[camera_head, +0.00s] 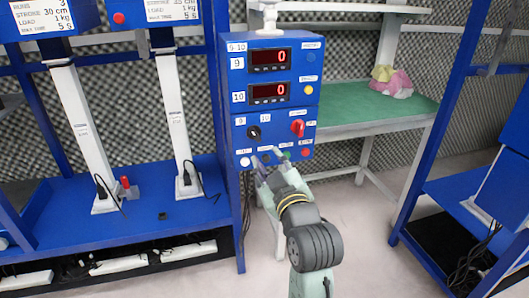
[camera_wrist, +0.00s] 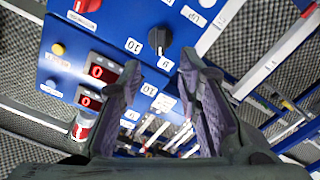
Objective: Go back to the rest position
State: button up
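My gripper (camera_head: 267,159) is in front of the lower edge of a blue control panel (camera_head: 275,76), near its bottom row of buttons. In the wrist view my gripper (camera_wrist: 160,70) has its two purple-padded fingers apart, with nothing held between them. The panel has two red displays reading 0, a black knob (camera_head: 254,133) and a red switch (camera_head: 298,128). The black knob (camera_wrist: 160,38) also shows beyond the fingertips in the wrist view. My gripper hides part of the bottom button row; a white button (camera_head: 245,162) and a red button (camera_head: 305,152) show there.
A blue rack (camera_head: 150,233) with white columns stands at the left. A green-topped bench (camera_head: 350,108) holding a pink and yellow cloth (camera_head: 392,82) is behind the panel. Another blue rack (camera_head: 450,190) stands at the right. Pale floor is open around my arm.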

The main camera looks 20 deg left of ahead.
jog(key=shift+s+d, duration=0.15)
jog(key=shift+s, duration=0.1)
jog(key=shift+r, duration=0.1)
